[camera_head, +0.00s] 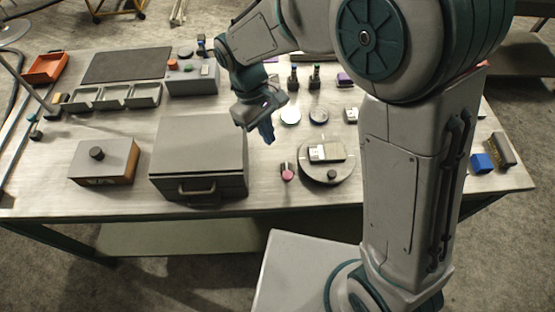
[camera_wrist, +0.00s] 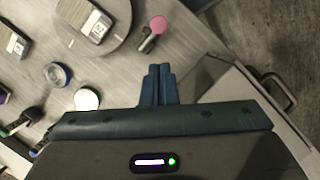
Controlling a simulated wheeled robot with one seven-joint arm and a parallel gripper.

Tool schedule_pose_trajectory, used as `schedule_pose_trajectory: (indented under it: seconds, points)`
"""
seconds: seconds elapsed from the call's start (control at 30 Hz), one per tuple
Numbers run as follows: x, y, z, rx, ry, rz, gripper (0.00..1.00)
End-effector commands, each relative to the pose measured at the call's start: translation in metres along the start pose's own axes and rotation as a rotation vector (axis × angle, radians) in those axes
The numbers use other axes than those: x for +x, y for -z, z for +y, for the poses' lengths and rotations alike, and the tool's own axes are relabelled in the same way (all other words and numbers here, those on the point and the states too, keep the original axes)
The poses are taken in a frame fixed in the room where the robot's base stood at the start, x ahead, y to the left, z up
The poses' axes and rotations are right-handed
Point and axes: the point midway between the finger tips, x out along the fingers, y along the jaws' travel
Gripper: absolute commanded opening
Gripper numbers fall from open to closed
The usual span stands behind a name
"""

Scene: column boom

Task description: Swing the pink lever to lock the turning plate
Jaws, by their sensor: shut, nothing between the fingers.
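The pink lever (camera_head: 287,173) stands at the left edge of the round turning plate (camera_head: 315,175), its pink knob toward the table's front edge. The lever also shows in the wrist view (camera_wrist: 157,27), with the turning plate (camera_wrist: 122,41) to its left. A grey-and-white block (camera_head: 327,152) sits on the plate, and a small dark knob is at the plate's front. My gripper (camera_head: 268,132) is above the table, behind and left of the lever, and apart from it. In the wrist view its blue fingers (camera_wrist: 158,84) are together and empty.
A grey lidded box (camera_head: 198,160) with a front handle stands left of the lever, close to my gripper. A brown box with a black knob (camera_head: 97,153) is further left. Two small discs (camera_head: 290,117) and two dark bottles (camera_head: 315,78) stand behind the plate.

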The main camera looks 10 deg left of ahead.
Motion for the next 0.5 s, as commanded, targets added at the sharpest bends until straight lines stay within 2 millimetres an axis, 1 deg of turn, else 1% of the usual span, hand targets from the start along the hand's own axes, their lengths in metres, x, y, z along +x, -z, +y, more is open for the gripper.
schedule_pose_trajectory:
  seconds: [0.17,0.27,0.37,0.5]
  points:
    - [0.002,0.000,0.000,0.001,0.001,0.000,0.00]
    - [0.010,-0.001,0.000,0.001,0.001,-0.002,0.00]
    - [0.025,-0.002,0.000,0.001,0.002,-0.004,0.00]
    - [0.052,-0.002,0.000,0.002,0.002,-0.005,0.00]
